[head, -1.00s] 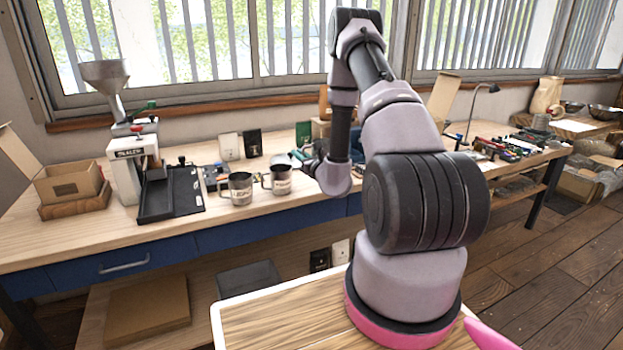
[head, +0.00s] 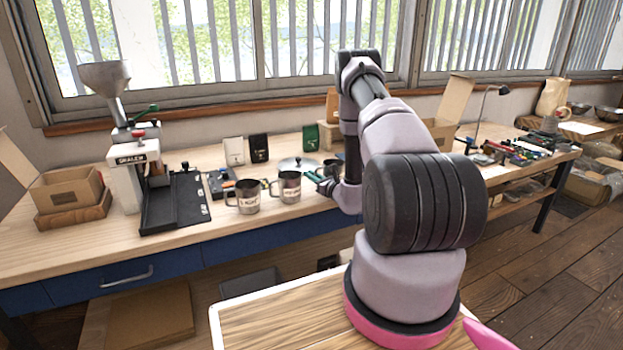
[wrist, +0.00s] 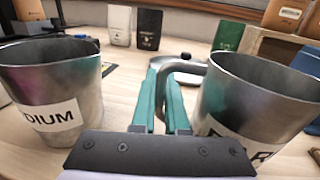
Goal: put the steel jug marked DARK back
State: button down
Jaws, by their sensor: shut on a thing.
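In the wrist view the steel jug with a partly hidden white label reading about "AR" (wrist: 257,100) stands at the right. My gripper (wrist: 166,80) has its teal fingers closed on this jug's handle. Another steel jug, label ending "DIUM" (wrist: 52,85), is left of the fingers, apart from them. In the head view the MEDIUM jug (head: 288,187) and a further labelled steel jug (head: 247,197) stand on the bench. My gripper (head: 325,184) is right of them, and my arm mostly hides the held jug. I cannot tell whether it touches the bench.
A round steel lid or pan (head: 298,163) lies behind the jugs. White (head: 233,151), black (head: 258,147) and green (head: 310,137) bags stand at the back. A grinder (head: 130,170) and black tray (head: 175,203) are to the left. The bench front edge is clear.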

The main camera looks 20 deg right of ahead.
jog(key=shift+f, duration=0.45)
jog(key=shift+f, duration=0.15)
jog(key=c, duration=0.9)
grip_release()
jog(key=shift+c, duration=0.2)
